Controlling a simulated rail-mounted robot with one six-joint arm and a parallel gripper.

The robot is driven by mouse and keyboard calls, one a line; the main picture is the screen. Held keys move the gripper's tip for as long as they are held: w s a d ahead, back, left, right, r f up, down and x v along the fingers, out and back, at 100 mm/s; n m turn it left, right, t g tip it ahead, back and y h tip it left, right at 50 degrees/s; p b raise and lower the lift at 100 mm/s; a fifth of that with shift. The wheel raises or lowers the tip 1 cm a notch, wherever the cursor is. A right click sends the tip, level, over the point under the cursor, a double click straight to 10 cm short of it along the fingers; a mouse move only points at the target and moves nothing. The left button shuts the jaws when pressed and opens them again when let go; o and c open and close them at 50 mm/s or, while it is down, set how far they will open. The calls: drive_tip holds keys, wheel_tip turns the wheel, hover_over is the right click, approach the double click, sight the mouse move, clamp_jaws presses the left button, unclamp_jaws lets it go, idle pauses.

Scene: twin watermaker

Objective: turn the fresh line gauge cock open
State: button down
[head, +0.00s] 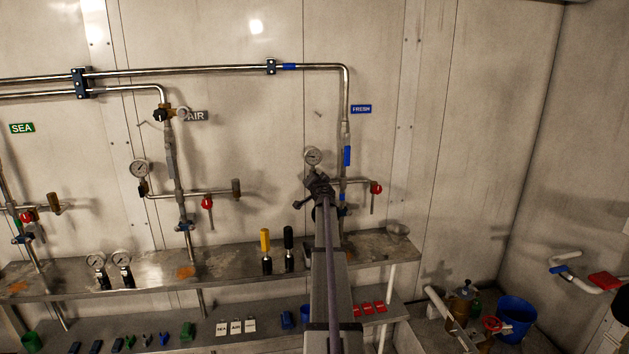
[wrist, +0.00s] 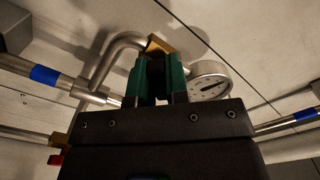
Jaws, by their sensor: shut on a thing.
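The fresh line (head: 346,100) is a steel pipe running down the wall beside a blue FRESH label (head: 361,109). Its round white-faced gauge (head: 313,156) stands left of the pipe and also shows in the wrist view (wrist: 210,82), just right of my jaws. My gripper (head: 318,182) is directly below the gauge in the head view. In the wrist view its green jaws (wrist: 157,75) are shut at the gauge cock, whose brass-coloured part (wrist: 159,44) shows just beyond the tips. The cock's handle is mostly hidden between the jaws, so I cannot read its angle.
A steel shelf (head: 215,266) below carries yellow and black handled tools (head: 265,240).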

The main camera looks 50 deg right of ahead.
drive_tip(key=n, duration=0.4)
drive_tip(key=shift+n, duration=2.1)
drive_tip(key=c, duration=1.1)
unclamp_jaws()
drive_tip(key=v, duration=1)
drive_tip(key=shift+s+a, duration=0.25)
drive_tip(key=shift+s, duration=0.05)
